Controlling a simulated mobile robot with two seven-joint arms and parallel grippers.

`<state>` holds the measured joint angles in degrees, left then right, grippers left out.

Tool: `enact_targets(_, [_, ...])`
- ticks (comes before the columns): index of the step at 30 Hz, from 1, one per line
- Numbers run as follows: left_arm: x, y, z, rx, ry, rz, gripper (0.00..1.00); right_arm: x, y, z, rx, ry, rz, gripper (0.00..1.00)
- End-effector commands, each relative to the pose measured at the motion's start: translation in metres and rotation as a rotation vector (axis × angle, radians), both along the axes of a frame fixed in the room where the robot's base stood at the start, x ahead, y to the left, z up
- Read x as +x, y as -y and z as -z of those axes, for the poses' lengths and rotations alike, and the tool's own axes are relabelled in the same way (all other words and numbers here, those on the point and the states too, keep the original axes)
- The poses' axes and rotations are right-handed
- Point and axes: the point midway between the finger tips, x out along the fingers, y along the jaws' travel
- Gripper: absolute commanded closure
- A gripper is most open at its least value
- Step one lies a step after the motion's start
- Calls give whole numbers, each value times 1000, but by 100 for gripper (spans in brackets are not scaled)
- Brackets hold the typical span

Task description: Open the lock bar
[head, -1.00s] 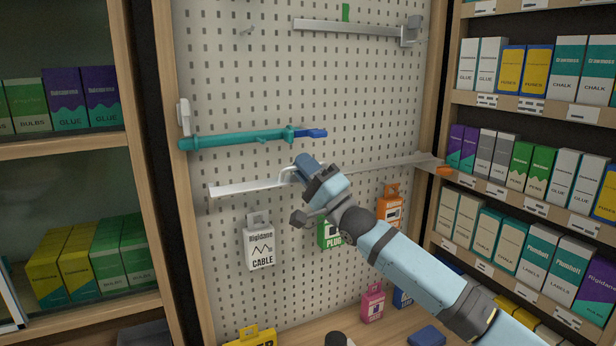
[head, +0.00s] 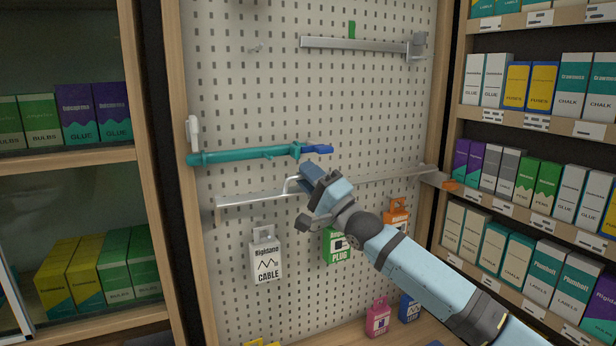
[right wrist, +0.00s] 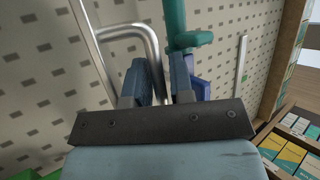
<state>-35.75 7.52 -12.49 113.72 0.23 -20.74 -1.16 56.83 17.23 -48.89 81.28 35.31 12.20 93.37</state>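A long silver lock bar (head: 250,197) runs across the pegboard, rising slightly to the right. Its right end meets a grey block (head: 432,176) with an orange tip (head: 450,186). A bent silver rod handle (head: 290,183) stands out from the bar. It also shows in the right wrist view (right wrist: 124,32). My right gripper (head: 310,178) is at this handle. In the right wrist view its two blue fingers (right wrist: 160,82) stand on either side of the rod and look closed on it. The exact contact is partly hidden. My left gripper is not in view.
A teal bar (head: 240,155) with a blue end (head: 317,149) is just above. A grey bar (head: 355,44) is higher up. A cable pack (head: 265,262) and a green plug pack (head: 336,247) hang below. Stocked shelves (head: 530,108) stand at right.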

Motion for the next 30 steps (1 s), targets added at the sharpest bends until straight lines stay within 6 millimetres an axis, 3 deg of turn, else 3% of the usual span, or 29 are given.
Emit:
enact_targets(8, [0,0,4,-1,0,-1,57,-4,5,6,-1,0,1,78])
enact_targets(21, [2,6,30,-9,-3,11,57,-55,65,57,-1,-1,2,78])
enact_targets(30, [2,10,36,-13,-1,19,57,-76,88,72,0,0,0,78])
